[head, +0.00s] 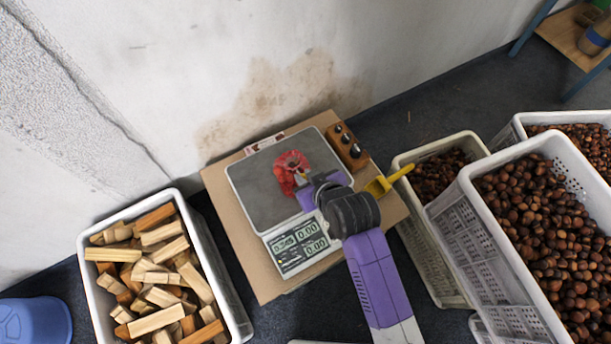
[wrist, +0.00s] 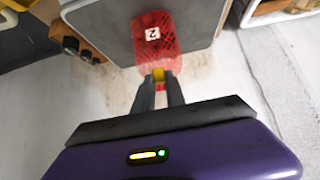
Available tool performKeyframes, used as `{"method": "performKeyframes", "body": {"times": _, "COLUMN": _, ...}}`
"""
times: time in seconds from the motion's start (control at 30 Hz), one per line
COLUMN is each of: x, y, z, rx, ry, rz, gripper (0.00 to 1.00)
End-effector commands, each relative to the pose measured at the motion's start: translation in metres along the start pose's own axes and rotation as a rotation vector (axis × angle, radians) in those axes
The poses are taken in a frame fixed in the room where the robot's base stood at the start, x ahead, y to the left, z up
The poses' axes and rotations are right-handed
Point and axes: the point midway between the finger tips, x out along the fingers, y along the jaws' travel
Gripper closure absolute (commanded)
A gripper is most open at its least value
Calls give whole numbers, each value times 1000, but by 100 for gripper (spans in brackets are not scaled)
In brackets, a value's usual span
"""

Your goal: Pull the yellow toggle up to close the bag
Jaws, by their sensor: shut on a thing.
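The red mesh bag (head: 288,164) lies on the grey plate of the scale (head: 255,190). In the wrist view the bag (wrist: 152,37) shows a white label with a "2" on it. The yellow toggle (wrist: 158,74) sits at the bag's near end, between my fingertips. My gripper (wrist: 160,80) is shut on the toggle, with a bit of red showing just below it. In the head view my gripper (head: 306,183) reaches over the scale at the bag's lower right, and my wrist hides part of the plate. The bag's contents are hard to make out.
A wooden block with dark knobs (head: 346,146) stands beside the scale. A yellow scoop (head: 388,181) lies at the rim of a crate of chestnuts (head: 435,150). A crate of wood pieces (head: 233,310) stands at left. A stained wall (head: 180,70) rises behind.

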Motion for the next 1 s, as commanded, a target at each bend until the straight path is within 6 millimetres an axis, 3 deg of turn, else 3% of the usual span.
{"method": "performKeyframes", "body": {"times": 0.1, "x": -11, "y": 1, "z": -12, "rx": 1, "ry": 0, "rz": 1, "gripper": 100}}
{"method": "performKeyframes", "body": {"times": 0.43, "x": -11, "y": 0, "z": -12, "rx": 0, "ry": 3, "rz": 1, "gripper": 100}}
{"method": "performKeyframes", "body": {"times": 0.47, "x": -11, "y": 0, "z": -12, "rx": 0, "ry": 3, "rz": 1, "gripper": 80}}
{"method": "performKeyframes", "body": {"times": 0.57, "x": -11, "y": 0, "z": -12, "rx": 0, "ry": 3, "rz": 1, "gripper": 61}}
{"method": "performKeyframes", "body": {"times": 0.87, "x": -11, "y": 0, "z": -11, "rx": 0, "ry": 1, "rz": 1, "gripper": 60}}
{"method": "performKeyframes", "body": {"times": 1.0, "x": -21, "y": 0, "z": -12, "rx": 0, "ry": 1, "rz": 1, "gripper": 60}}
